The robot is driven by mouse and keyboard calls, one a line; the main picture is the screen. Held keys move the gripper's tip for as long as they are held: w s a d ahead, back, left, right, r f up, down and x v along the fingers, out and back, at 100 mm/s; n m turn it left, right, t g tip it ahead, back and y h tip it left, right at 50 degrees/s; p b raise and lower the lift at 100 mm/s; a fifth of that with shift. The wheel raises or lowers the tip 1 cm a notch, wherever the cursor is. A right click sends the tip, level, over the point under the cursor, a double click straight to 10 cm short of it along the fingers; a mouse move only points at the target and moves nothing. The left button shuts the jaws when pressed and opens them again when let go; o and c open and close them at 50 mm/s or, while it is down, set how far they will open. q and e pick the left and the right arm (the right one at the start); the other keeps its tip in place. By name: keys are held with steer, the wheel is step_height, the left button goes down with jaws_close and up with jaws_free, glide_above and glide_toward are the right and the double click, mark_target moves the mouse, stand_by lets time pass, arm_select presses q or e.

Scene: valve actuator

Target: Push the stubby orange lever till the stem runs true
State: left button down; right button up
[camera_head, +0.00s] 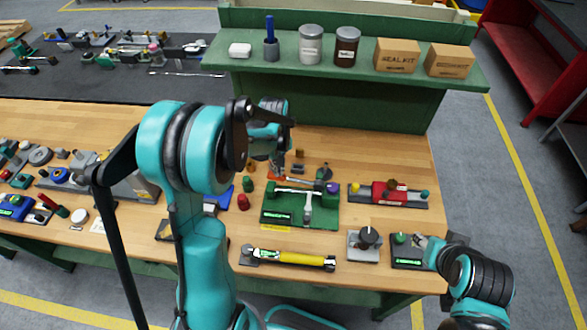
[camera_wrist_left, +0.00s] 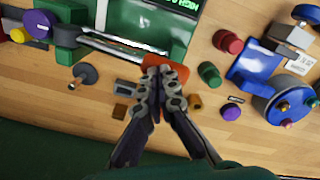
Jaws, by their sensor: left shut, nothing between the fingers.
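The stubby orange lever (camera_wrist_left: 180,77) is at the end of the green valve fixture in the left wrist view, partly behind my left gripper (camera_wrist_left: 160,72). My left gripper's fingers are shut and empty, with the tips at the lever's edge; I cannot tell whether they touch. The silver stem (camera_wrist_left: 125,45) lies along the green fixture (camera_wrist_left: 160,20). In the head view the fixture (camera_head: 327,214) stands mid-bench, with the orange lever (camera_head: 272,175) at its back left, below my left gripper (camera_head: 279,172). My right arm is at lower right, its fingers unclear.
Red and green caps (camera_wrist_left: 227,42) and a blue holder (camera_wrist_left: 256,68) lie near the lever. A red block on a grey base (camera_head: 388,192) stands right of the fixture, and a yellow cylinder (camera_head: 300,258) lies in front. A green shelf (camera_head: 350,75) rises behind.

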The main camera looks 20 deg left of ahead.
arm_select(q)
steer(key=shift+w+d+r+p, duration=0.1)
steer(key=shift+d+r+p, duration=0.15)
steer(key=shift+r+p, duration=0.6)
steer(key=shift+w+d+r+p, duration=0.1)
steer(key=shift+d+r+p, duration=0.25)
steer(key=shift+r, duration=0.9)
steer(key=shift+d+r+p, duration=0.2)
steer(key=shift+r+p, duration=0.5)
steer(key=shift+r, duration=0.35)
step_height(320, 180, up, 5)
steer(key=p, duration=0.3)
glide_above(283, 176)
steer(key=shift+w, duration=0.15)
steer(key=shift+f, duration=0.1)
